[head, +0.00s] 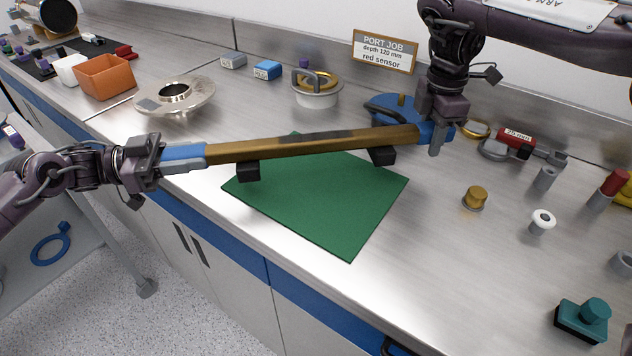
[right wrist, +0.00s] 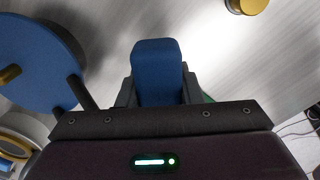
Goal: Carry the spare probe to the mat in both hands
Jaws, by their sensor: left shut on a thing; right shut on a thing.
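The spare probe (head: 310,145) is a long brass-coloured bar with a dark patch mid-length and blue ends. It lies across the far part of the green mat (head: 325,210) in the head view, with black blocks under it near each end; I cannot tell whether these touch the mat. My left gripper (head: 165,160) is shut on the probe's left blue end, beyond the mat's left edge. My right gripper (head: 432,132) is shut on its right blue end. The right wrist view shows that blue end (right wrist: 158,75) between the fingers.
A blue round part (head: 395,108) stands close behind my right gripper. A white pot with a brass ring (head: 317,92) and a metal flange (head: 175,97) stand behind the probe. A brass knob (head: 475,197) stands right of the mat. The mat's near part is bare.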

